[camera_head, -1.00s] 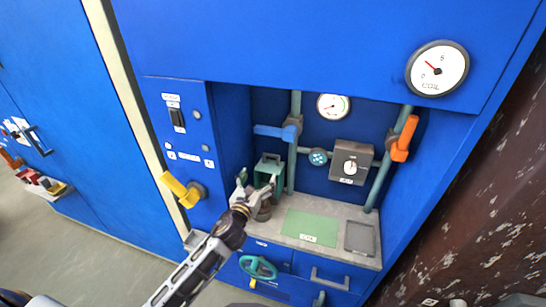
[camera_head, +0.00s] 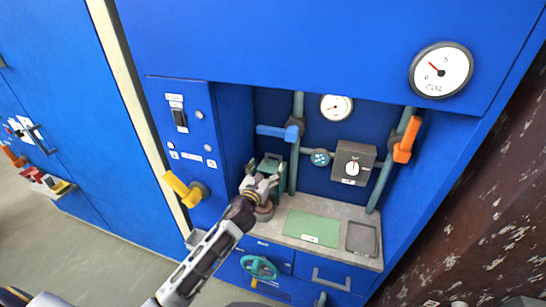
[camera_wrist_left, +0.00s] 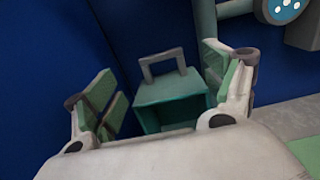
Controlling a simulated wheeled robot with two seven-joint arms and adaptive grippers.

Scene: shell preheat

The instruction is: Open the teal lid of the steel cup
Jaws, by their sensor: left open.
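A teal box-like piece with a grey handle on top (camera_head: 271,165) stands at the back left of the counter in the head view. I take it for the teal lid, but its shape is partly hidden. It also shows in the left wrist view (camera_wrist_left: 172,100), between my fingers, with its handle upright. My left gripper (camera_head: 262,174) is open, with nothing between its pads, close in front of the teal piece. My right gripper is not in view.
A green mat (camera_head: 312,227) and a grey tray (camera_head: 362,239) lie on the counter to the right. A blue lever (camera_head: 274,131) and pipes stand behind. A yellow handle (camera_head: 182,189) juts out at left. A teal wheel (camera_head: 258,268) is below.

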